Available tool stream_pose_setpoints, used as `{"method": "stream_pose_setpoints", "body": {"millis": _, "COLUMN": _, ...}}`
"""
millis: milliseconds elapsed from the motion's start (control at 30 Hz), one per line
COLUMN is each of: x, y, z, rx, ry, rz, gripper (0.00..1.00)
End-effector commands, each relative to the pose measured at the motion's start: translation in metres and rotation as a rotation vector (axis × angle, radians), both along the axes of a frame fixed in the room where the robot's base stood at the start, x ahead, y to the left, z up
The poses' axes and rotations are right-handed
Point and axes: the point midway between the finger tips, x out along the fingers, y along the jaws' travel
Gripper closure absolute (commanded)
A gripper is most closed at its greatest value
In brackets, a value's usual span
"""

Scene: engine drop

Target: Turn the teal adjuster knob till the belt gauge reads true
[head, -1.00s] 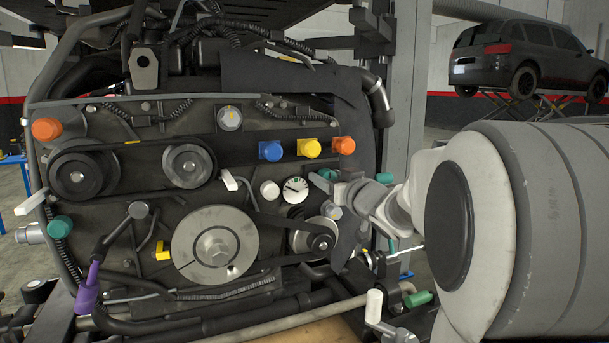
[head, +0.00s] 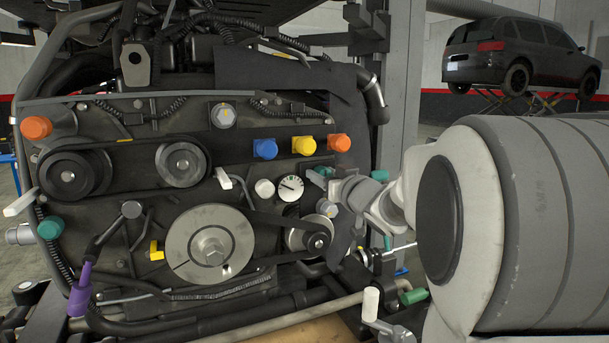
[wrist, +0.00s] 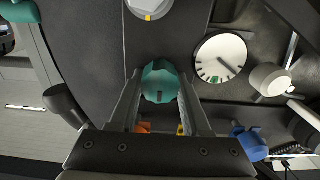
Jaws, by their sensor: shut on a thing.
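The teal adjuster knob (wrist: 160,84) is faceted and sits between the two fingers of my gripper (wrist: 161,92) in the wrist view, with a finger against each side. In the head view my gripper (head: 324,184) reaches in from the right, and a little teal shows by its fingers. The white belt gauge (head: 291,187) is just left of it. The gauge also shows in the wrist view (wrist: 222,58), with a green mark on its dial; its dark needle points to one side of that mark.
A white knob (head: 264,188) is left of the gauge. Blue (head: 265,149), yellow (head: 304,145) and orange (head: 339,143) caps line up above it. A pulley (head: 317,240) with a belt lies just below. Another teal cap (head: 50,228) is at far left.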

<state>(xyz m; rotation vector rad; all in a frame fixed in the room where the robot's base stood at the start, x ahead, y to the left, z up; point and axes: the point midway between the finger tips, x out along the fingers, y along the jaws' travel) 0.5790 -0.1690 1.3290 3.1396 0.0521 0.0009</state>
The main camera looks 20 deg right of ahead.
Motion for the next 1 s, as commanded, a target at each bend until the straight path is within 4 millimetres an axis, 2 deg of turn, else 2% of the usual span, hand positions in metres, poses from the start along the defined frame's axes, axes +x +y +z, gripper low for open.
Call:
{"method": "stream_pose_setpoints", "body": {"millis": 367, "x": 0.0004, "y": 0.0006, "z": -0.0022, "rx": -0.117, "ry": -0.003, "rz": 0.000, "gripper": 1.00}}
{"method": "stream_pose_setpoints", "body": {"millis": 1000, "x": 0.0004, "y": 0.0029, "z": -0.0041, "rx": -0.698, "ry": -0.024, "rz": 0.001, "gripper": 1.00}}
